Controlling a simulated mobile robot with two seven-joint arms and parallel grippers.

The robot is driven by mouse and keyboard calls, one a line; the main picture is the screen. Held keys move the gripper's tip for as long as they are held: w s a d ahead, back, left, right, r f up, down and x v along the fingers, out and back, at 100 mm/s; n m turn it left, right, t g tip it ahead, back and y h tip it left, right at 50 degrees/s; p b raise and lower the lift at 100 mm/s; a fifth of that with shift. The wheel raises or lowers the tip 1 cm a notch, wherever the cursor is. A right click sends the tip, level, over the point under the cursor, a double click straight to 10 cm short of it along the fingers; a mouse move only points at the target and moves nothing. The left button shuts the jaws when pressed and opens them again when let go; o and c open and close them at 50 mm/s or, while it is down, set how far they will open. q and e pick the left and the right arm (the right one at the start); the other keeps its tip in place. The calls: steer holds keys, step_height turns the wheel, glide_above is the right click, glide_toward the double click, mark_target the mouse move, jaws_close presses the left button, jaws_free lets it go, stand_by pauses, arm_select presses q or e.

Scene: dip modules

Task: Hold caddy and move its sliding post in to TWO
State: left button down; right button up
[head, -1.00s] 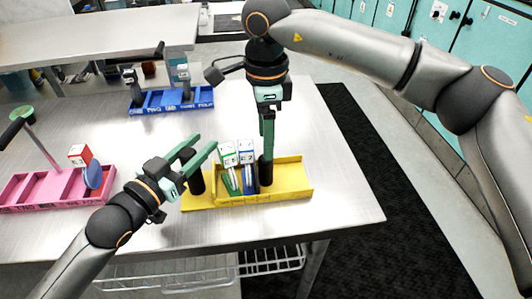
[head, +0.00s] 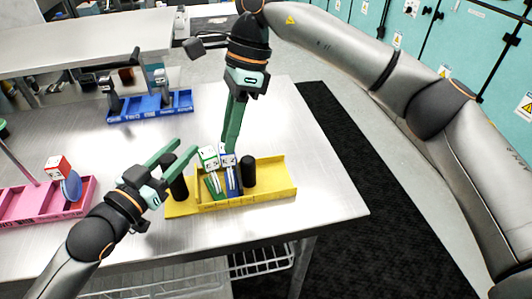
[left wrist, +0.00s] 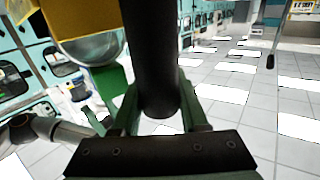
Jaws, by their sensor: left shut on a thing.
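The yellow caddy (head: 270,190) lies on the near part of the table, with a black post at each end of its modules. My left gripper (head: 186,146) is shut on the left black post (head: 178,182); this post also fills the middle of the left wrist view (left wrist: 150,60). The right black post (head: 248,172) stands just right of the modules, with no finger on it. A green module (head: 213,184) and a blue module (head: 232,184) lean side by side between the posts. My right gripper (head: 231,148) points down at the modules' tops; its finger gap and any contact are unclear.
A pink caddy (head: 40,205) with a red-topped module (head: 58,167) is at the left. A blue caddy (head: 150,107) stands further back. The caddy's right bay is empty, and the table (head: 290,130) is bare to the right and behind.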

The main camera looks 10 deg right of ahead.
steer(key=shift+s+a+f+g+y, duration=0.15)
steer(key=shift+a+g+y, duration=0.15)
steer(key=shift+y, duration=0.25)
steer(key=shift+s+a+f+g+y, duration=0.15)
steer(key=shift+g+y, duration=0.15)
steer(key=shift+y, duration=0.25)
steer(key=shift+c, duration=0.7)
steer(key=shift+s+y, duration=0.1)
steer(key=shift+y, duration=0.6)
steer(key=shift+c, duration=0.7)
steer(key=shift+d+g+y, duration=0.15)
steer(key=shift+g+y, duration=0.25)
steer(key=shift+y, duration=0.5)
jaws_close()
steer(key=w+d+f+m+t+y, duration=0.1)
steer(key=d+f+y, duration=0.2)
steer(key=d+y, duration=0.45)
steer(key=m+t+y, duration=0.1)
steer(key=m+t, duration=0.2)
steer(key=t, duration=0.4)
glide_toward(246, 172)
steer(key=w+a, duration=0.2)
steer(key=a, duration=0.2)
steer(key=shift+w+a+r, duration=0.2)
steer(key=shift+w+r, duration=0.05)
steer(key=shift+w, duration=0.15)
